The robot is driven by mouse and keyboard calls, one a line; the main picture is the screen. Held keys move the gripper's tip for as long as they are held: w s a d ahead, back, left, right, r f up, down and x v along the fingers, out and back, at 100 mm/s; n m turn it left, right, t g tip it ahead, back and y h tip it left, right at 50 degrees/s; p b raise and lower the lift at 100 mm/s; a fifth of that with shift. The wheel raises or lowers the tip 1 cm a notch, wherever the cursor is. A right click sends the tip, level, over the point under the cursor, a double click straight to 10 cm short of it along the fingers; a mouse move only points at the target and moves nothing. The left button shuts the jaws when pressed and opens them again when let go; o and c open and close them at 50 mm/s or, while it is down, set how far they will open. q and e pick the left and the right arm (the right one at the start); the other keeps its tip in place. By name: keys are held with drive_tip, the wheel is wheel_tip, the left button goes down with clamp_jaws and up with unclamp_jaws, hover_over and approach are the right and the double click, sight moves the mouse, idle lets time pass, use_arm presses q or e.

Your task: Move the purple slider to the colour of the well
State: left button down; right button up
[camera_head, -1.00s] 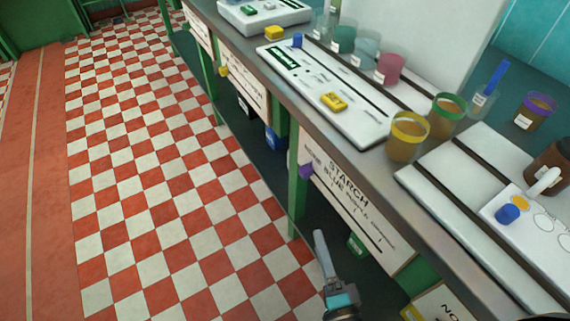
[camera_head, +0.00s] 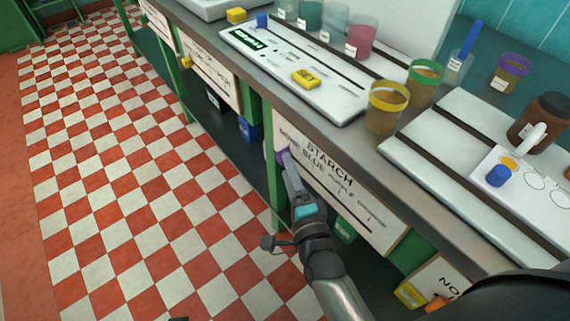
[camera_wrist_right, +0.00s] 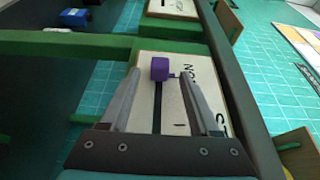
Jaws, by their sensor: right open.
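The purple slider (camera_head: 283,156) sits at the left end of the slot in the white board marked STARCH (camera_head: 340,185), on the front of the bench. It also shows in the right wrist view (camera_wrist_right: 160,69), at the far end of the dark slot. My right gripper (camera_head: 288,165) reaches up to the slider in the head view. In the right wrist view my right gripper (camera_wrist_right: 155,85) is open, with the slider between and just beyond its fingertips. The board's words include NONE, BLUE and PURPLE. Several cups with coloured or amber contents stand on the bench.
A similar board with a yellow slider (camera_head: 186,62) is farther left along the bench front. The bench top holds a white device with a yellow button (camera_head: 305,78), an amber cup with a yellow rim (camera_head: 386,106) and a brown bottle (camera_head: 540,120). The checkered floor (camera_head: 130,180) is clear.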

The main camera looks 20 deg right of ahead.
use_arm(q)
drive_tip(key=shift+w+d+r+b, duration=0.1)
drive_tip(key=shift+w+r+b, duration=0.15)
drive_tip(key=shift+r, duration=0.2)
drive_tip(key=shift+w+r+b, duration=0.1)
drive_tip(key=shift+w+r, duration=0.2)
drive_tip(key=shift+r, duration=0.1)
use_arm(e)
drive_tip(key=shift+w, duration=1.55)
drive_tip(key=shift+c, duration=0.3)
clamp_jaws()
